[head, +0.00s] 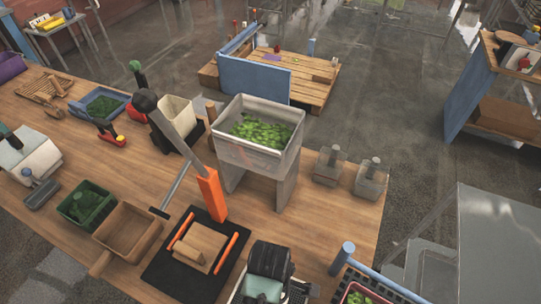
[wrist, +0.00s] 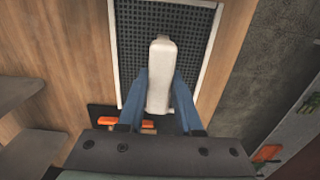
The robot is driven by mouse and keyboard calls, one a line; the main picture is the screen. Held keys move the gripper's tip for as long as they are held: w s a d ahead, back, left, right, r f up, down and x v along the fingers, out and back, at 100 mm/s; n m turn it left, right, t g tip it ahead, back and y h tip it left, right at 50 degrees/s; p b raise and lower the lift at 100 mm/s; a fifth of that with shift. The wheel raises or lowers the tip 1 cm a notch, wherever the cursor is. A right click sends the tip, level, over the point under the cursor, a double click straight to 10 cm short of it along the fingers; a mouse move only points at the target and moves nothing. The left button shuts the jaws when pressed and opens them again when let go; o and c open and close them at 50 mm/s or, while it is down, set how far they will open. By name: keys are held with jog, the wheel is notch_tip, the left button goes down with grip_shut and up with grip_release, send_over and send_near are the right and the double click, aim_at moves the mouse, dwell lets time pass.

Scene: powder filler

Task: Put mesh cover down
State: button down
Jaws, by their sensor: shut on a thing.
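The mesh cover (wrist: 135,45) is a dark grid in a white frame with a pale upright handle (wrist: 160,62). My gripper (wrist: 160,85) is shut on this handle, one blue finger on each side. In the head view, my dark gripper (head: 268,262) is at the bottom centre, and part of the cover (head: 298,293) shows beside and below it. The cover lies over the wooden table near its front edge. I cannot tell if it touches the table. The hopper (head: 258,150) with green leafy contents stands on grey legs behind.
A black press plate (head: 160,268) with orange bars, and a long lever, lie left of my gripper. A brown wooden box (head: 128,230) and green bin (head: 86,205) are further left. Two grey weights (head: 330,165) stand at right. Bare tabletop (head: 318,225) lies between the hopper and the right edge.

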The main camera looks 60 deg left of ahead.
aim_at(295, 297)
jog(key=shift+f, duration=2.05)
jog(key=shift+f, duration=0.1)
jog(key=c, duration=0.6)
grip_release()
